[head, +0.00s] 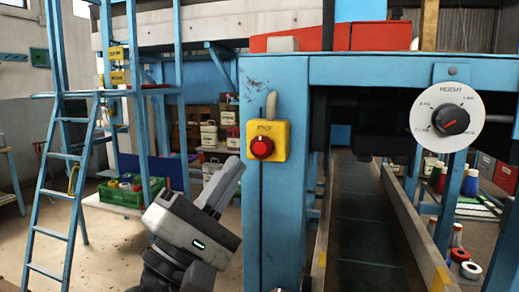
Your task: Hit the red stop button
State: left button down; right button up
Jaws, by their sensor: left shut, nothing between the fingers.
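The red stop button (262,147) sits on a yellow box (281,139) fixed to the front of a blue machine post. My left gripper (237,170) is below and to the left of the button in the picture. Its grey fingers are together, tilted up and to the right, with nothing held. The fingertips appear close to the yellow box, but I cannot tell the gap in depth. The button is not covered. My right gripper is not in view.
The blue post (283,230) stands beside a dark conveyor (360,225). A white height dial (447,117) hangs at the right. A blue ladder (60,195) and a green crate (121,192) of spools stand at the left. Thread cones stand at the far right.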

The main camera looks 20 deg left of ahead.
pick_arm(q)
jog(key=b, duration=0.2)
send_near(264, 139)
notch_tip(264, 139, up, 4)
jog(key=d, duration=0.2)
jog(key=shift+w+a, duration=0.1)
jog(key=shift+w, duration=0.95)
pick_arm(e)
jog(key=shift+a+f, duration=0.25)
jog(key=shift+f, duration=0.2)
pick_arm(q)
jog(key=shift+f, duration=0.1)
jog(key=shift+w, duration=0.1)
jog(key=shift+w, duration=0.35)
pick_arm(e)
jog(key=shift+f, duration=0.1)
